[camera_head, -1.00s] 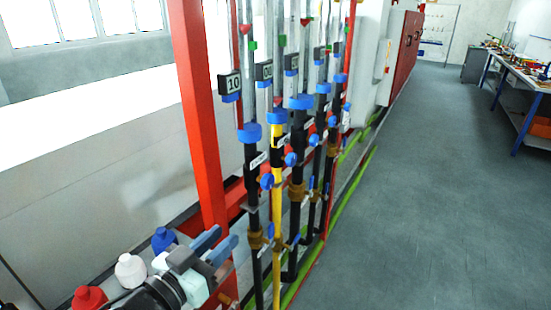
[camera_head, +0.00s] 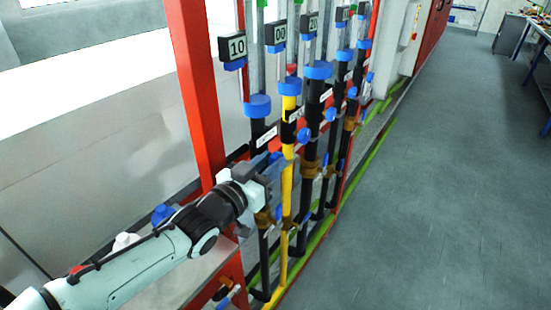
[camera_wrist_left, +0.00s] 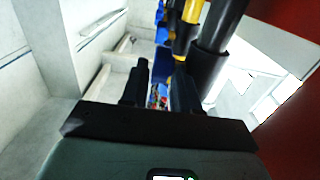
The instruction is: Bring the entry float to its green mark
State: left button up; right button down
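A row of upright flow tubes on dark and yellow pipes stands in the middle of the head view. The nearest dark pipe (camera_head: 258,133) has a blue collar (camera_head: 257,106) and a white label too small to read. The tops of the tubes are cut off, so I cannot make out the entry float or its mark. My left gripper (camera_head: 273,168) is in front of the nearest pipes, below the label. A yellow pipe (camera_wrist_left: 190,18) and a dark pipe (camera_wrist_left: 217,35) lie beyond. My right gripper is not in view.
Small displays, one reading 10 (camera_head: 233,46), sit on the tubes. A red post (camera_head: 196,90) stands left of the pipes. Small blue valve knobs (camera_head: 303,136) stick out from the pipes. Open grey floor (camera_head: 440,190) lies to the right.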

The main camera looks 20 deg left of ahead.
pick_arm(q)
jog(key=shift+x, duration=1.15)
